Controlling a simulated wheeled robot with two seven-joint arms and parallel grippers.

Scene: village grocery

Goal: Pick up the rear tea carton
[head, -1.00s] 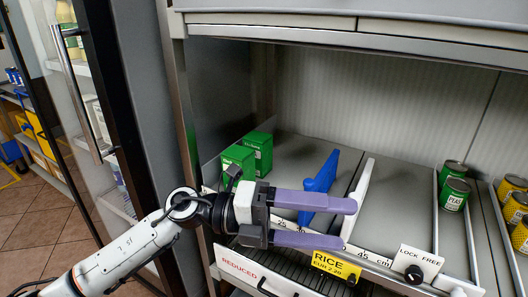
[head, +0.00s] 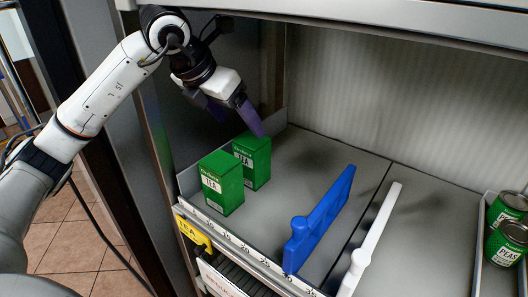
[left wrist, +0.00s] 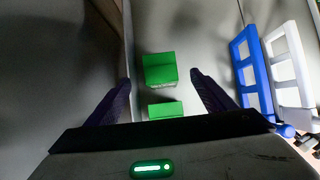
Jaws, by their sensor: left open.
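The rear tea carton (head: 253,160) is a green box standing upright on the shelf, behind the front tea carton (head: 221,183). My left gripper (head: 241,127) is open and empty, pointing down above and close to the rear carton in the head view. In the left wrist view the rear carton (left wrist: 160,70) appears between the fingertips (left wrist: 160,77), with a finger on either side. The front carton (left wrist: 165,109) shows below it, nearer the palm in the picture. I cannot tell whether the fingers are down beside the carton's sides. My right gripper is not in view.
A blue divider (head: 320,220) and a white divider (head: 372,235) stand to the right, with bare shelf between cartons and blue divider. The grey side wall is close at the left. Peas cans (head: 507,243) stand at the far right. A price rail (head: 240,245) runs along the front.

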